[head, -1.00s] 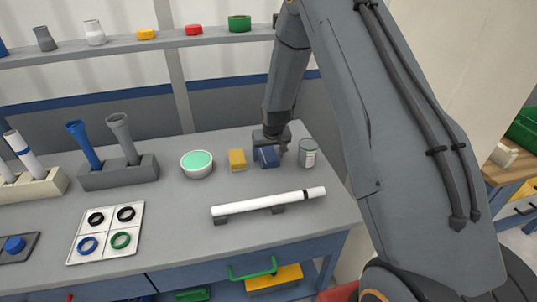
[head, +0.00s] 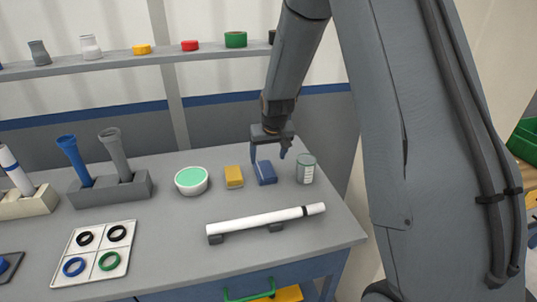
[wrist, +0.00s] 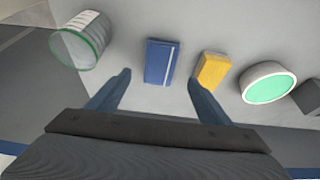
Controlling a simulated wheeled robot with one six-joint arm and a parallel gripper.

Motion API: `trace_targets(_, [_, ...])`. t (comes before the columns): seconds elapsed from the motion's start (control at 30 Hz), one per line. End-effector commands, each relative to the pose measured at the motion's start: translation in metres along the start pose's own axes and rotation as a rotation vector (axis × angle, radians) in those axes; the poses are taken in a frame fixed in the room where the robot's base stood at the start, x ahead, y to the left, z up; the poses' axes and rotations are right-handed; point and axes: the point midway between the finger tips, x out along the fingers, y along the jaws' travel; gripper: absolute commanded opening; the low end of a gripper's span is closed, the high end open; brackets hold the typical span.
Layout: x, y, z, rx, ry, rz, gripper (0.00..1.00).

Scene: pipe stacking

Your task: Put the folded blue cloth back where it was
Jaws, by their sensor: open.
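My gripper (head: 268,152) is open and empty, just above and behind the cloth in the head view. In the wrist view its two fingertips (wrist: 160,77) stand apart on either side of the cloth's near end, with no contact visible.
A yellow block (head: 233,177) and a bowl with a green top (head: 191,181) stand left of the cloth. The can (head: 306,169) stands close on its right. A white pipe (head: 265,219) lies on supports in front. A ring tray (head: 95,253) is at the left front.

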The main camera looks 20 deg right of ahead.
Motion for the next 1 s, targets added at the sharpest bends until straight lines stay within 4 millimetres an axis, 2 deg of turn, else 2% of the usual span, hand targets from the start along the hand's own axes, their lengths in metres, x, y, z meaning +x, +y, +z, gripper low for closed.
trace_targets(0.27, [-0.021,0.000,0.001,0.000,-0.001,0.000,0.73])
trace_targets(0.37, [-0.033,0.000,0.013,0.000,-0.015,0.000,0.73])
trace_targets(0.47, [-0.057,0.000,0.043,0.000,-0.049,0.000,0.73])
trace_targets(0.57, [-0.087,0.000,0.088,0.000,-0.100,-0.001,0.73])
trace_targets(0.6, [-0.099,-0.001,0.110,0.000,-0.124,-0.001,0.73])
trace_targets(0.8, [-0.146,-0.001,0.203,0.000,-0.220,-0.001,0.73])
trace_targets(0.9, [-0.159,-0.001,0.234,0.000,-0.252,-0.002,0.73])
trace_targets(1.0, [-0.165,-0.001,0.250,0.000,-0.268,-0.002,0.73])
